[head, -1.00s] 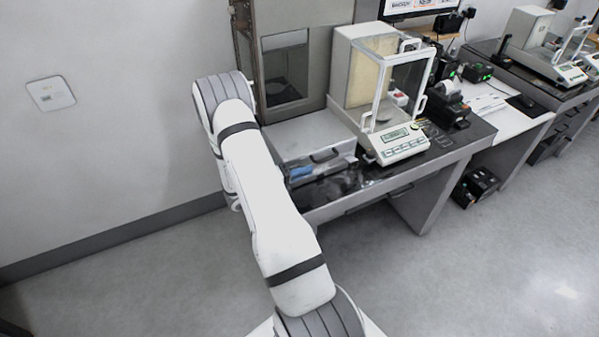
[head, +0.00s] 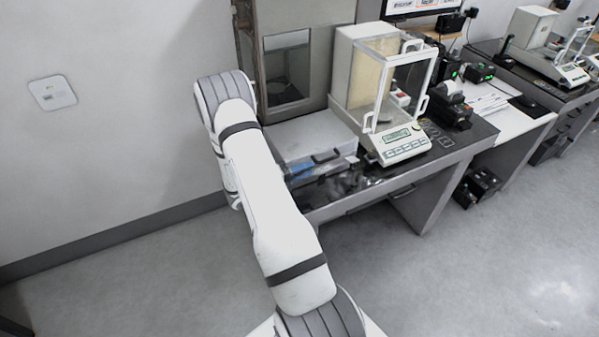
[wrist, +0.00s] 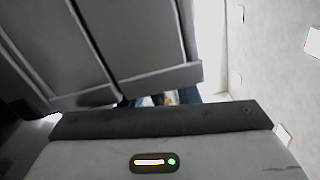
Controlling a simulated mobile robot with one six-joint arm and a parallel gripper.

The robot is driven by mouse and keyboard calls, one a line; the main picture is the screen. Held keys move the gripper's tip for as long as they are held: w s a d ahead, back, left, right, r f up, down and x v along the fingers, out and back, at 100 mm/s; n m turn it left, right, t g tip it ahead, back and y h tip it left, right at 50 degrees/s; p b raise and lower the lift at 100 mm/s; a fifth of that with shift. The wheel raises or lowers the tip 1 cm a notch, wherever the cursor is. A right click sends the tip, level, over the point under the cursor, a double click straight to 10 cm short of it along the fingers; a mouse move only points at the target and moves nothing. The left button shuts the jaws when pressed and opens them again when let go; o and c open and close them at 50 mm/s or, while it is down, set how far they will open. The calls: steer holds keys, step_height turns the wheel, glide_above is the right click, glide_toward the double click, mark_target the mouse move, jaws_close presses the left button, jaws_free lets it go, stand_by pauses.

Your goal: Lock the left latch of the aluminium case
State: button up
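The aluminium case (head: 308,133) lies on the near end of the dark weighing table in the head view, its pale lid down. Its handle (head: 325,156) shows on the front. The left latch cannot be made out; my white arm crosses in front of the case's left side. A blue patch shows low at the case's front left. In the wrist view a pale housing with a dark front edge, which looks like my gripper's body (wrist: 90,152), fills the bottom. Its fingers are not clearly seen, so its opening and any contact with the case cannot be told.
A balance with a glass draft shield (head: 402,137) stands just right of the case. A tall grey cabinet (head: 300,20) with a window is behind it. The table's front edge (head: 400,182) is near the case. Open floor lies in front.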

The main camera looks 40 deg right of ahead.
steer(key=shift+a, duration=0.1)
steer(key=b+v, duration=0.2)
steer(key=v, duration=0.5)
steer(key=shift+a, duration=0.35)
